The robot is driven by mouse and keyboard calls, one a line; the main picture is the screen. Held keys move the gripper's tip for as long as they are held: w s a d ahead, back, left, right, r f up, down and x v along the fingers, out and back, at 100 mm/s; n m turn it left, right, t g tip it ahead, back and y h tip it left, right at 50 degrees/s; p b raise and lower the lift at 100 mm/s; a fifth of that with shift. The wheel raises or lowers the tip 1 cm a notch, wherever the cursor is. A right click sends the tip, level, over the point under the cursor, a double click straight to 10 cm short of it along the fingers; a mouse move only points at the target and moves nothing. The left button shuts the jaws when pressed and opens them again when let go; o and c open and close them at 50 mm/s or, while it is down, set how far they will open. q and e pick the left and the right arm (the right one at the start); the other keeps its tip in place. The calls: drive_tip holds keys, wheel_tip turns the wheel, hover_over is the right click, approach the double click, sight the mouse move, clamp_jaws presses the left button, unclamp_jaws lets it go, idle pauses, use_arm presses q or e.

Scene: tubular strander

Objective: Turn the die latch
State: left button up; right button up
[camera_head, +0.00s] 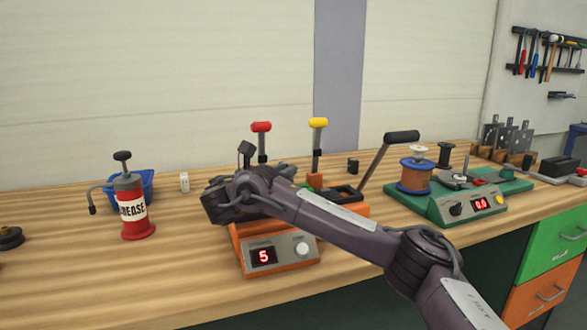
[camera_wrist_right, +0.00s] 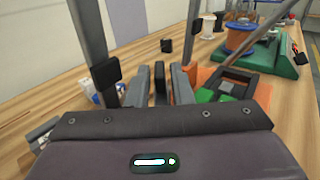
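The orange machine (camera_head: 284,258) stands mid-bench, with a red-topped lever (camera_head: 261,128), a yellow-topped lever (camera_head: 318,124) and a display reading 5. My right arm crosses in front and hides much of its top. In the right wrist view my right gripper (camera_wrist_right: 161,76) points down near the machine, its two grey fingers apart. A dark upright piece (camera_wrist_right: 160,88) shows between them, with narrow gaps on both sides. I cannot tell whether this piece is the die latch; no other part is clearly the latch. My left gripper is not in view.
A red grease pump (camera_head: 133,208) and a blue tray (camera_head: 148,178) stand to the left. A green machine (camera_head: 440,205) with a copper spool (camera_head: 415,177) stands to the right. Two lever posts flank my right fingers closely.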

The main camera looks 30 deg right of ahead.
drive_tip(key=shift+w+d, duration=0.2)
drive_tip(key=shift+d, duration=0.1)
drive_tip(key=shift+s+a+r, duration=0.1)
drive_tip(key=shift+a+r, duration=0.05)
drive_tip(key=shift+a, duration=0.05)
clamp_jaws()
drive_tip(key=shift+s+d+n+t+y, duration=0.2)
drive_tip(key=shift+n+t+y, duration=0.3)
drive_tip(key=shift+t, duration=0.4)
drive_tip(key=shift+s+n+t+b, duration=0.1)
drive_tip(key=shift+n+t+b, duration=0.3)
drive_tip(key=shift+b, duration=0.1)
drive_tip(key=shift+n+t+y+b, duration=0.4)
drive_tip(key=shift+t+y, duration=0.1)
drive_tip(key=shift+y, duration=0.1)
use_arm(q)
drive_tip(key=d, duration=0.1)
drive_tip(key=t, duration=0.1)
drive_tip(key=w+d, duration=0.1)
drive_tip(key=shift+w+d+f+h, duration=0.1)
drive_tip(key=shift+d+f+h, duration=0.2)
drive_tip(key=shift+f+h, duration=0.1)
